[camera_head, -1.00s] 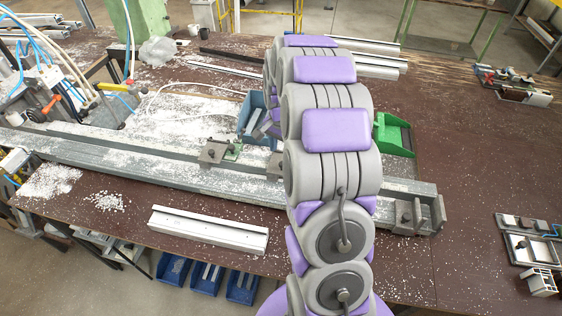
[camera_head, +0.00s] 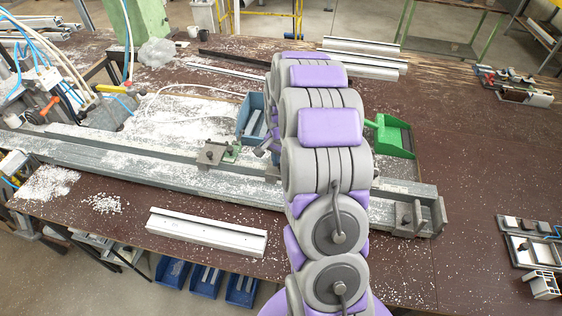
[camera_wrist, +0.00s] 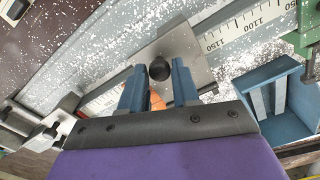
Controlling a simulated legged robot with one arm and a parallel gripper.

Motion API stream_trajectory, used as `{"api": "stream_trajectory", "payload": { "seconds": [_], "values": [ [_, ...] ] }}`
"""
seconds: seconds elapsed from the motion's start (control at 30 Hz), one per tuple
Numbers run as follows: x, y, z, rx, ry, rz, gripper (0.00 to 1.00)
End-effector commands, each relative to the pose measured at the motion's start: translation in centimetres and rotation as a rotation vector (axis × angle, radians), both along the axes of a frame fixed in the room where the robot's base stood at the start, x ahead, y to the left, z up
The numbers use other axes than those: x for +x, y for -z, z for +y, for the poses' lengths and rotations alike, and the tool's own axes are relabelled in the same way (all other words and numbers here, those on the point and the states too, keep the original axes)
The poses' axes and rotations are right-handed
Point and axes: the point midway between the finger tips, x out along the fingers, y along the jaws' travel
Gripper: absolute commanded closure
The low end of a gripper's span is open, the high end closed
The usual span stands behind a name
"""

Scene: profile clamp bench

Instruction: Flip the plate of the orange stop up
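In the wrist view, a small orange part (camera_wrist: 157,102), which looks like part of the orange stop, shows between my gripper's fingers. A grey metal plate (camera_wrist: 188,50) with a round black knob (camera_wrist: 160,70) lies just beyond it, over the rail. My gripper (camera_wrist: 158,84) is open, its two blue fingers apart on either side of the orange part and close to the plate's near edge. I cannot tell whether they touch it. In the head view my arm hides the orange stop and most of the gripper.
The long grey rail (camera_head: 135,164) carries another stop (camera_head: 211,153) left of my arm and an end block (camera_head: 410,214) at the right. A blue bin (camera_head: 251,113) and a green dustpan (camera_head: 393,137) stand behind the rail. A white profile (camera_head: 206,231) lies in front.

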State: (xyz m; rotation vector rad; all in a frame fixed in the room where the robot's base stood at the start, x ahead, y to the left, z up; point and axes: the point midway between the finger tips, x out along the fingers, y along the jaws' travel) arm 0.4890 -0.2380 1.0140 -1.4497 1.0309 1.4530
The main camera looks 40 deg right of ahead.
Motion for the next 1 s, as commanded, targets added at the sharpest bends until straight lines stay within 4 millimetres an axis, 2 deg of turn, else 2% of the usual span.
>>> {"api": "stream_trajectory", "payload": {
  "seconds": [0.03,0.3,1.0],
  "values": [
    [0.00,-0.01,0.00,0.000,0.000,0.000,0.74],
    [-0.02,-0.06,0.20,-0.001,0.000,0.000,1.00],
    [0.28,-0.71,0.34,0.041,0.000,0.038,1.00]
  ]
}}
